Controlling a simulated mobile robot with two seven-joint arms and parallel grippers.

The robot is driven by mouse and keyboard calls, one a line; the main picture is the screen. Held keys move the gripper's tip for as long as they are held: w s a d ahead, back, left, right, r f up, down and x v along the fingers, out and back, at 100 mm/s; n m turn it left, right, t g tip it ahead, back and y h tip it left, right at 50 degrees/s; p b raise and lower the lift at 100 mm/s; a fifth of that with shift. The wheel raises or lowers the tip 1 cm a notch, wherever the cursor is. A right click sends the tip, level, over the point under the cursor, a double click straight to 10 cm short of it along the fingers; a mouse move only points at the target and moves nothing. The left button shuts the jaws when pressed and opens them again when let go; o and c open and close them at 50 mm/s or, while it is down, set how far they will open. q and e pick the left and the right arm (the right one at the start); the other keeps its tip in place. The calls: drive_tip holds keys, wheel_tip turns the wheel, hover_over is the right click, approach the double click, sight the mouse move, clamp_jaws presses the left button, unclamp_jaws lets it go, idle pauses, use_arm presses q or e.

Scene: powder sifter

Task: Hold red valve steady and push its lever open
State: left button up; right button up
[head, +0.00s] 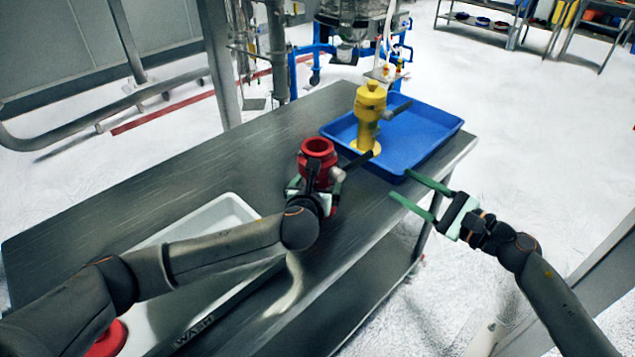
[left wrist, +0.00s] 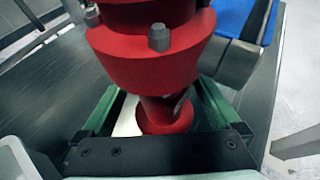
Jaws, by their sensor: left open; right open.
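In the left wrist view the green fingers (left wrist: 160,112) lie on either side of the valve's narrow lower part, open; firm contact cannot be told. The red valve body (left wrist: 150,55) fills the middle of that view, and the lever (left wrist: 240,62) shows at the right. My right gripper (head: 400,185) is open and empty, right of the lever and apart from it.
A blue tray (head: 440,128) holding a yellow valve (head: 369,105) lies behind and right of the red valve. A white tray (head: 232,208) with a red part (head: 107,340) is at the near left. The far left tabletop (head: 130,205) is clear.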

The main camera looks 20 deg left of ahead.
use_arm(q)
drive_tip(key=shift+c, duration=0.4)
clamp_jaws()
idle(0.4)
use_arm(e)
drive_tip(key=shift+s+a, duration=0.1)
drive_tip(key=c, duration=0.4)
drive_tip(key=shift+s+a+f+m+g+h, duration=0.15)
drive_tip(key=shift+m+g, duration=0.1)
drive_tip(key=shift+m, duration=0.15)
drive_tip(key=shift+f+m+g+h, duration=0.15)
drive_tip(key=shift+m+g, duration=0.1)
drive_tip(key=shift+m, duration=0.15)
drive_tip(key=c, duration=0.3)
drive_tip(key=shift+s+a+m, duration=0.1)
drive_tip(key=shift+m, duration=0.3)
clamp_jaws()
drive_tip(key=shift+d+f+m+g+h, duration=0.15)
drive_tip(key=shift+f+m+h, duration=0.25)
drive_tip(key=shift+m, duration=0.45)
drive_tip(key=shift+d+f+m+g+h, duration=0.1)
drive_tip(key=shift+f+m+g+h, duration=0.1)
drive_tip(key=shift+m+h, duration=0.55)
drive_tip(key=shift+d+f+m+g+h, duration=0.15)
drive_tip(key=shift+f+m+h, duration=0.1)
drive_tip(key=shift+m, duration=0.75)
